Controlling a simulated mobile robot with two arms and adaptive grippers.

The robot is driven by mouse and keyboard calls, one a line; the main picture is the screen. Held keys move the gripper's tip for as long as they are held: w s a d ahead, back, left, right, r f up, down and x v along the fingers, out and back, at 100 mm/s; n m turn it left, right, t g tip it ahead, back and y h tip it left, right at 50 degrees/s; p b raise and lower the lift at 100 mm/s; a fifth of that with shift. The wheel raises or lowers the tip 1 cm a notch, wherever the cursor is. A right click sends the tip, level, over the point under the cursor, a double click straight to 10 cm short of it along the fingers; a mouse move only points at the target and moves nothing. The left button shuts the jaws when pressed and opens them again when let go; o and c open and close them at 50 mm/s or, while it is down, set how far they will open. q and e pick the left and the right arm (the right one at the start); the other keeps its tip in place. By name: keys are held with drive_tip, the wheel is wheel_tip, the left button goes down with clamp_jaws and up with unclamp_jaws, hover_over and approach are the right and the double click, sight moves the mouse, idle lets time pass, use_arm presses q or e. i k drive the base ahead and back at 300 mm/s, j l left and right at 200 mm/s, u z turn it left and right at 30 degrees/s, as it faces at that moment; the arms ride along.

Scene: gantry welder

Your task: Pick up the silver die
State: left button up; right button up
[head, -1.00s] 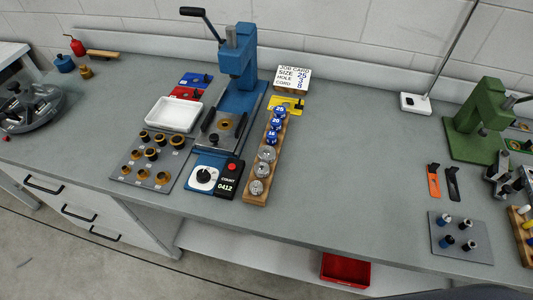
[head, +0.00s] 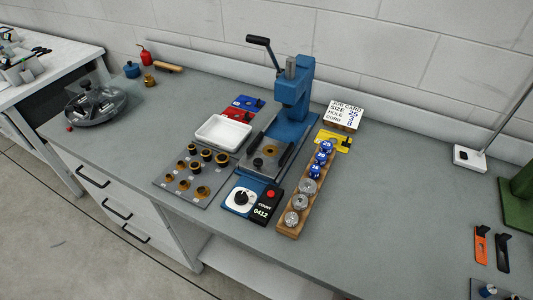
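Three silver dies stand in a row in the front half of a wooden rack (head: 281,232). The far one (head: 308,186), the middle one (head: 299,201) and the near one (head: 291,218) are round with a metal face. Several blue numbered pieces (head: 321,157) fill the rack's back half. The rack stands just right of a blue hand press (head: 293,95). Neither of my grippers is in view.
A counter box (head: 262,212) with a red button and a white dial box (head: 240,198) stand close left of the rack. A white tray (head: 222,133) and a plate of brass rings (head: 176,188) lie further left. The job card (head: 344,115) stands behind. Bench right of the rack is clear.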

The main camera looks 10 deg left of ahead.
sight(308, 188)
drive_tip(key=k+j, duration=0.1)
drive_tip(key=j, duration=0.45)
drive_tip(key=j+z, duration=0.1)
drive_tip(key=j, duration=0.45)
drive_tip(key=k+j, duration=0.15)
drive_tip(key=j, duration=0.45)
